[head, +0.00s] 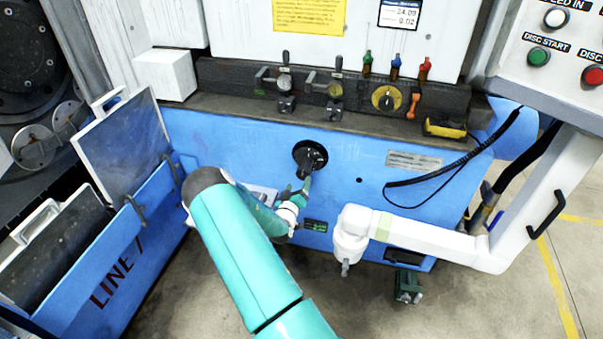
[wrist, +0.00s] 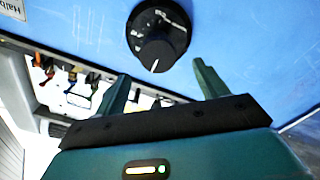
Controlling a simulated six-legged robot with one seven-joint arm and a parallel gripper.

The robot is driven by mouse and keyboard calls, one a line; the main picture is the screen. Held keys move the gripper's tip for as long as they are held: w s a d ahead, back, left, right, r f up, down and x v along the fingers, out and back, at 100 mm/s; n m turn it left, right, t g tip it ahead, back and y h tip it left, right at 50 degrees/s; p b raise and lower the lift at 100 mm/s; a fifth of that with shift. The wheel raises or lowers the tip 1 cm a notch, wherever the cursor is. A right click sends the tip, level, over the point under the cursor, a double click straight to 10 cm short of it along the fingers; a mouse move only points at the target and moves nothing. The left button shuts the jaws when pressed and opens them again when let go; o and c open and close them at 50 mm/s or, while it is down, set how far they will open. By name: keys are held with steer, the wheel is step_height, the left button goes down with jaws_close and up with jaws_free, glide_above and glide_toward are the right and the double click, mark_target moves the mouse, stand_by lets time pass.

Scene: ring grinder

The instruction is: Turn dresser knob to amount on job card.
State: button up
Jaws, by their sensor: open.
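A round black knob (head: 311,157) sits on the blue machine front. In the wrist view the knob (wrist: 158,47) has a white pointer line on its face, and its dial marks are too small to read. My gripper (head: 304,186) is just below the knob in the head view. In the wrist view my gripper (wrist: 160,70) is open, with its two green fingers spread on either side below the knob and nothing between them. I cannot tell whether a finger touches it. A small white card or readout (head: 399,14) at the top shows numbers, seemingly 24.09 and 0.02.
A yellow dial (head: 386,98), gauges and coloured-handled tools line the dark ledge (head: 230,105) above. A yellow notice (head: 309,14) hangs over it. A white jointed arm (head: 420,236) stands right of my gripper. Black cable (head: 440,176) hangs at right. Blue rack (head: 120,250) with plates is at left.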

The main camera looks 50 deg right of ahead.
mark_target(303, 175)
steer(key=x, duration=0.7)
steer(key=shift+s+d+r, duration=0.1)
steer(key=shift+s+d, duration=0.05)
steer(key=shift+w+d, duration=0.25)
steer(key=shift+d, duration=0.05)
steer(key=c, duration=1)
